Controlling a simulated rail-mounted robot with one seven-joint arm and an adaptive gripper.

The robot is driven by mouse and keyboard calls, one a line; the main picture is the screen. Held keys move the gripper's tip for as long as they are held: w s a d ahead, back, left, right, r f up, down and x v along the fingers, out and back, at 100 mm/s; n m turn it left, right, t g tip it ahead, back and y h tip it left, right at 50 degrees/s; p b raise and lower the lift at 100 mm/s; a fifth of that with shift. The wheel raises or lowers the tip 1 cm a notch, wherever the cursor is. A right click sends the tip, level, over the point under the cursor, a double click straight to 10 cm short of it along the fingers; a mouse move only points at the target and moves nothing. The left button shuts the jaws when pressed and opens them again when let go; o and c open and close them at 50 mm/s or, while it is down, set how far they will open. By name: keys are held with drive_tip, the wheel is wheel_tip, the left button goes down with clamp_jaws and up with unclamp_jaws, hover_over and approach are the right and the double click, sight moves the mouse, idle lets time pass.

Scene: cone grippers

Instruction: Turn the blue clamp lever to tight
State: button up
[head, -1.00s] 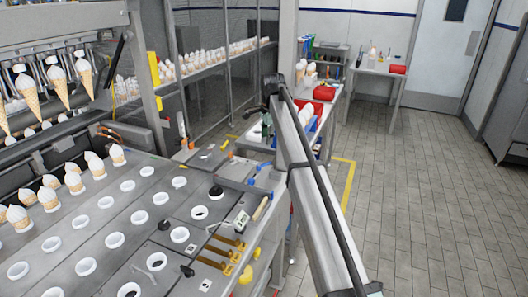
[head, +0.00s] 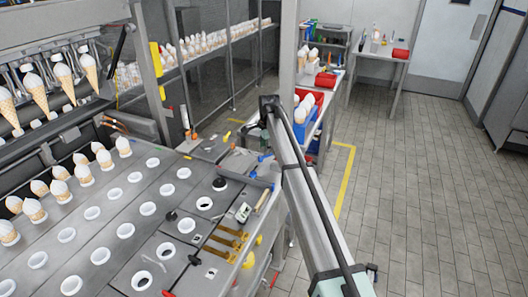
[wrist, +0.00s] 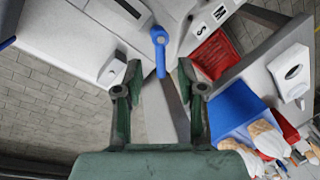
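In the head view a small blue piece (head: 264,158), likely the same lever, shows beside my arm at the machine's right end. My gripper (wrist: 160,76) is open, its two dark green fingers apart. The lever's lower end lies between the fingertips in the picture; I cannot tell whether they touch it.
The wrist view shows a red ribbed piece (wrist: 214,54) by panels marked S and M, and a blue bin (wrist: 238,104) with cones. In the head view, a deck of white ring holders (head: 126,230) lies left. Tiled floor (head: 420,200) is open at right.

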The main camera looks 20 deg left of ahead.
sight(264, 157)
drive_tip(key=shift+w+a+f+p, duration=0.1)
drive_tip(key=shift+f+p, duration=0.1)
drive_tip(key=shift+f, duration=0.6)
drive_tip(key=shift+w+a+f+p, duration=0.1)
drive_tip(key=shift+w+f+p, duration=0.05)
drive_tip(key=shift+f, duration=0.65)
drive_tip(key=shift+w+a+f+p, duration=0.1)
drive_tip(key=shift+f+p, duration=0.1)
drive_tip(key=shift+f, duration=0.6)
clamp_jaws()
